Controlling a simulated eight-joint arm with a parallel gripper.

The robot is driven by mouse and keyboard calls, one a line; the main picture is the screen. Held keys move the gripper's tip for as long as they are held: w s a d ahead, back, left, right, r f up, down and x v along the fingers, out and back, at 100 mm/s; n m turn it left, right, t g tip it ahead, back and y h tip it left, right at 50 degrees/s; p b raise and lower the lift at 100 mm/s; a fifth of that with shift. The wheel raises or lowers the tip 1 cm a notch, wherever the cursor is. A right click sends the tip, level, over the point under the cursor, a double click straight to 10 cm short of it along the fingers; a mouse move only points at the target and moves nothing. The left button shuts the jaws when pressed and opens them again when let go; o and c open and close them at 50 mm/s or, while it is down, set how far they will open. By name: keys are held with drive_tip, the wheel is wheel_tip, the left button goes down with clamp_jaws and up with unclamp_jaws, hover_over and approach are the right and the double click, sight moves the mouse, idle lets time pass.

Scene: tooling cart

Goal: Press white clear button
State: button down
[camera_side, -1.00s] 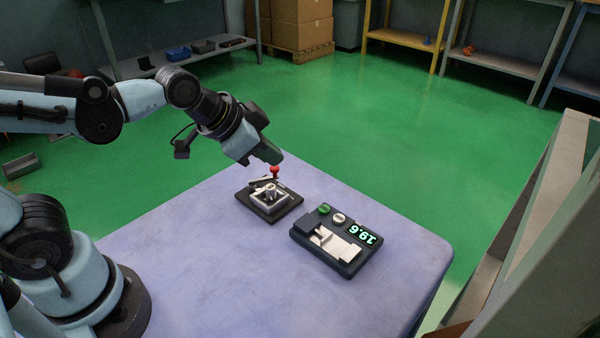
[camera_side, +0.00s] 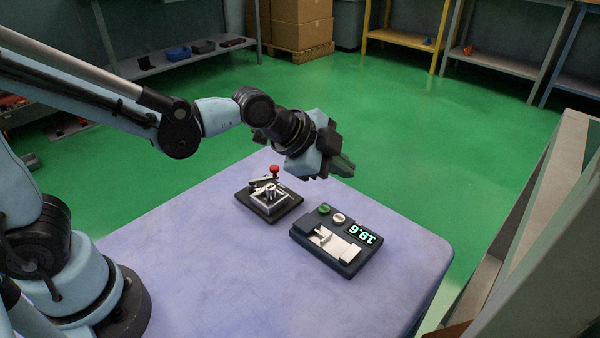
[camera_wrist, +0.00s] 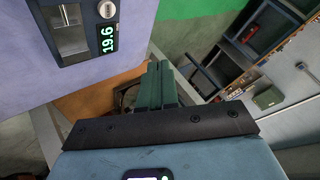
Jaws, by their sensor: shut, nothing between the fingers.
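In the wrist view the white button (camera_wrist: 107,9) is at the top edge, above the display (camera_wrist: 108,39). My gripper (camera_side: 344,166) is in the air above and behind the device, apart from it, with green fingers together and empty. In the wrist view the gripper fingers (camera_wrist: 158,84) point up the picture, to the right of the device.
A metal fixture with a red-knobbed lever (camera_side: 274,170) stands left of the device on the pale purple table (camera_side: 210,262). The table's front area is clear. A tall grey shelf-like structure (camera_side: 545,205) stands at the right, beyond the table edge.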

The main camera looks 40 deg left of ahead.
sight(335, 219)
drive_tip(key=shift+f, duration=0.1)
drive_tip(key=shift+f, duration=4.3)
drive_tip(key=shift+f, duration=0.2)
drive_tip(key=shift+f, duration=0.25)
drive_tip(key=shift+f, duration=0.35)
drive_tip(key=shift+r, duration=0.8)
drive_tip(key=shift+r, duration=2.5)
